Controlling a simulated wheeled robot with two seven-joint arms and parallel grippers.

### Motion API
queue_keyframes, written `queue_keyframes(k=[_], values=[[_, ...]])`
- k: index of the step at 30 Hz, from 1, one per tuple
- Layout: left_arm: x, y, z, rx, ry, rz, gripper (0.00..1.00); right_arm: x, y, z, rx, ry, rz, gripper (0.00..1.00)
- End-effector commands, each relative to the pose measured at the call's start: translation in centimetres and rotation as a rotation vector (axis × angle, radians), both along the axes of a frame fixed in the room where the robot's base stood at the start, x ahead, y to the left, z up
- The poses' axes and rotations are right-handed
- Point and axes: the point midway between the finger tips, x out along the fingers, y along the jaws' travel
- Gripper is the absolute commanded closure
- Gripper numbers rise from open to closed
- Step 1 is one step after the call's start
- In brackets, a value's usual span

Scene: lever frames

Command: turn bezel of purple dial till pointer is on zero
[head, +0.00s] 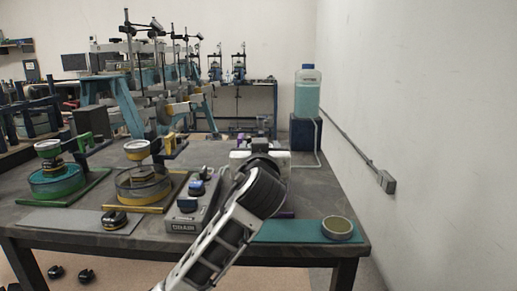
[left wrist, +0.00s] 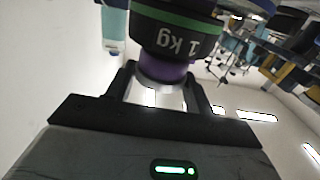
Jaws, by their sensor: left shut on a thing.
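My left arm comes up from the bottom of the head view, and its gripper (head: 262,165) is over the right part of the table. The fingertips are hidden there. In the left wrist view the gripper (left wrist: 160,84) is shut on a round purple part (left wrist: 163,71), seemingly the purple dial's bezel. A black cylinder with a green band, marked 1 kg (left wrist: 176,38), shows just beyond it, upside down in the picture. The dial face, pointer and zero mark are hidden. My right gripper is not in view.
A grey box with knobs (head: 184,220) is beside my arm. A round dish (head: 338,229) lies on a teal mat (head: 285,232). A bottle (head: 307,92) stands behind.

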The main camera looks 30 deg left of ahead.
Motion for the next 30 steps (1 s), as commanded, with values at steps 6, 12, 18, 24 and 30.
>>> queue_keyframes(k=[6,12,18,24,30], values=[[0.13,-0.18,-0.07,0.001,0.001,0.091,0.7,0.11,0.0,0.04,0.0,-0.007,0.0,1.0],[0.16,-0.16,-0.02,0.004,0.0,0.129,0.7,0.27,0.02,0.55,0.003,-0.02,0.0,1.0],[0.15,-0.14,0.04,0.005,0.0,0.137,0.7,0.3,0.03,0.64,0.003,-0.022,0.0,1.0],[0.15,-0.13,0.05,0.006,-0.001,0.136,0.7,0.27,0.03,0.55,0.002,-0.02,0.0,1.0],[0.15,-0.12,0.04,0.004,-0.001,0.136,0.25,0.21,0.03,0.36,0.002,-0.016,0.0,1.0]])
